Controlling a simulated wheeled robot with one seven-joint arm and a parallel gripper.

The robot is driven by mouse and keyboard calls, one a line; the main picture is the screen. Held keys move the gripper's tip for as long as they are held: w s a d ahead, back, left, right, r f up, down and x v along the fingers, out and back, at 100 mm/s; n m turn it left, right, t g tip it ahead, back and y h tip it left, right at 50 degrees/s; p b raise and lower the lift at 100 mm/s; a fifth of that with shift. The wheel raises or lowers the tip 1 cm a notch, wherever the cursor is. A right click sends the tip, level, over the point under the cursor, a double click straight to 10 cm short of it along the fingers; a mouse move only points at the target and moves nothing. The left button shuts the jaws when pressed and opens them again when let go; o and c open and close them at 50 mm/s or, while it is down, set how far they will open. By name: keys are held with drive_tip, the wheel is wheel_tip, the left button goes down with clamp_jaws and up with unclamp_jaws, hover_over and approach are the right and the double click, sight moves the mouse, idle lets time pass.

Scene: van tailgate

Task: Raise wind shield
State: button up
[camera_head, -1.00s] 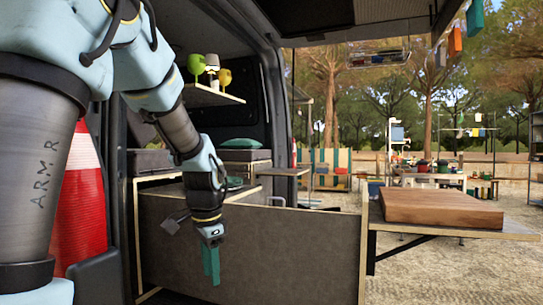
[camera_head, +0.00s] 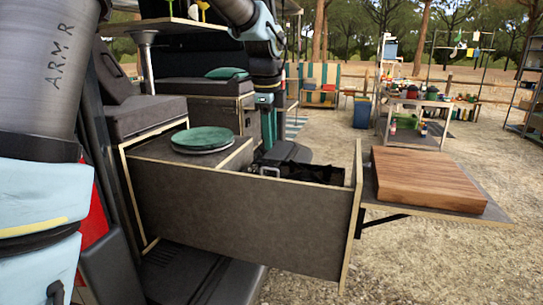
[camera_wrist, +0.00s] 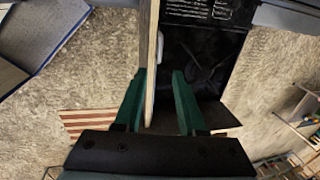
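A black camp stove (camera_head: 305,172) lies in the open drawer in the head view, partly hidden by the drawer's front panel. In the wrist view the stove (camera_wrist: 205,62) shows a burner, a vented panel and a pale handle (camera_wrist: 160,47). I cannot clearly tell the wind shield from the stove's other dark panels. My gripper (camera_head: 268,127) points down above the drawer in the head view. In the wrist view my gripper (camera_wrist: 159,74) is open, its teal fingers apart with nothing held. The drawer's pale panel edge runs beside the left finger; contact cannot be told.
The grey drawer (camera_head: 240,215) extends from the van. A wooden board (camera_head: 428,182) rests on the side shelf (camera_head: 490,214). Cushioned seating (camera_head: 145,116) stands at left. Open gravel lies to the right.

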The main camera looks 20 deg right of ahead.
drive_tip(key=f, duration=0.5)
drive_tip(key=w+d+f+p, duration=0.1)
drive_tip(key=f, duration=0.1)
drive_tip(key=shift+f, duration=0.4)
clamp_jaws()
idle(1.0)
